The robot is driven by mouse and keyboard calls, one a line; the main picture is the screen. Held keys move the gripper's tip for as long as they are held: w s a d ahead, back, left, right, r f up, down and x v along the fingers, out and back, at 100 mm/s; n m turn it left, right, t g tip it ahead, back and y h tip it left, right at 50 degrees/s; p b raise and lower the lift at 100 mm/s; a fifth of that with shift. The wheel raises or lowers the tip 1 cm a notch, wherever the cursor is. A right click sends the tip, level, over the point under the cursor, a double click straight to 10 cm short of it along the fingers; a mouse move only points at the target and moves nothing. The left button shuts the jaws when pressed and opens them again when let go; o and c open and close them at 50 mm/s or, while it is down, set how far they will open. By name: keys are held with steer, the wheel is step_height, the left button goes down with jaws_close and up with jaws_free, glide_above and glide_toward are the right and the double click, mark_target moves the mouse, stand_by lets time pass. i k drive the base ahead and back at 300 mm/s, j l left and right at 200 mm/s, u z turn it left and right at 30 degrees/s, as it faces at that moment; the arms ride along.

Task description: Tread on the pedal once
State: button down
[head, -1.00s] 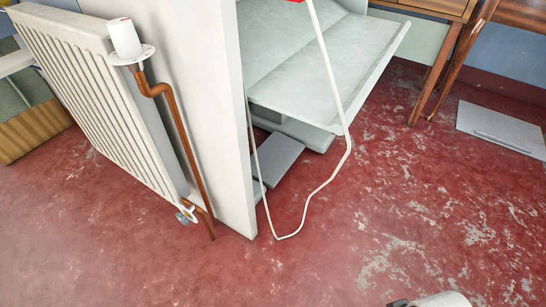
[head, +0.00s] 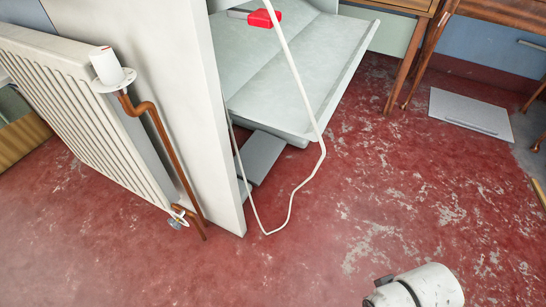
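A flat grey plate (head: 262,155), which looks like the pedal, lies low near the floor under the ironer's pale grey tray (head: 290,95). It is partly hidden by the white side panel (head: 190,100), and a white cable crosses in front. Nothing is seen touching it. A white rounded part of my arm shows at the bottom right, well apart from the plate over open floor. My gripper's fingers are not in view.
A white cable (head: 290,205) loops down to the floor from near a red part (head: 265,18). A radiator (head: 75,110) with a copper pipe (head: 168,150) stands left. A grey panel (head: 470,113) lies right, near wooden legs. The red floor in front is clear.

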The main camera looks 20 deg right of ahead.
mark_target(260, 151)
steer(key=u, duration=0.7)
steer(key=i+l+u, duration=0.1)
steer(key=l+u, duration=0.25)
steer(key=i+l+u, duration=0.1)
steer(key=l+u, duration=0.25)
steer(key=l, duration=0.15)
steer(key=l+u, duration=0.5)
steer(key=l, duration=0.75)
steer(key=k+l, duration=0.15)
steer(key=l, duration=0.7)
steer(key=u, duration=0.05)
